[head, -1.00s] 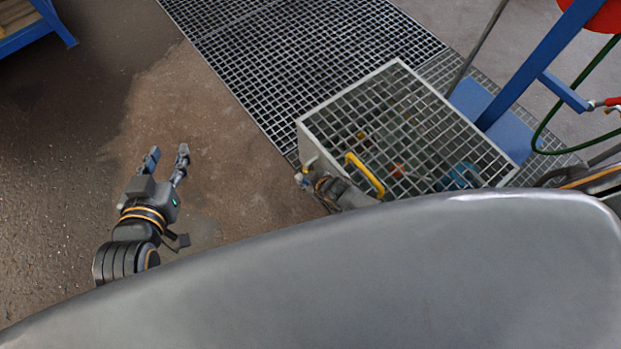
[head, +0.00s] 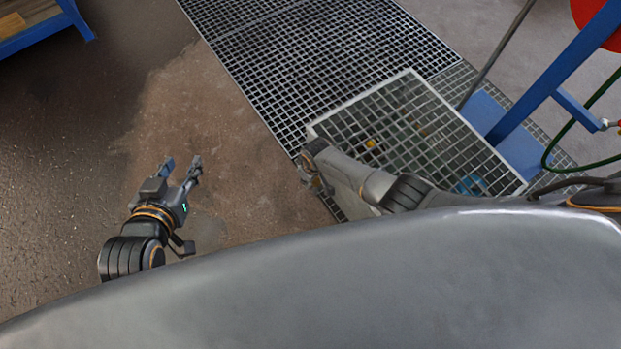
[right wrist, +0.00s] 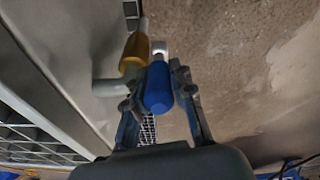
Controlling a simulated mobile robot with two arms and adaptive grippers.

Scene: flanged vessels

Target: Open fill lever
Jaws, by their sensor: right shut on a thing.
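A lever with a blue grip (right wrist: 158,90) shows in the right wrist view, with a pale metal end at its top. My right gripper (right wrist: 160,70) is shut on this blue grip, one finger on each side. A yellow fitting (right wrist: 136,52) sits close to the left of the grip, by a grey pipe at the vessel wall. In the head view my right gripper (head: 312,172) is at the left corner of the grated box, and the lever cannot be made out there. My left gripper (head: 182,172) is open and empty above the floor.
The grated box (head: 410,85) has a pale metal rim, and my right arm crosses its near side. Floor grating (head: 300,55) runs behind it. A blue stand (head: 545,80) with a green hose rises at right.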

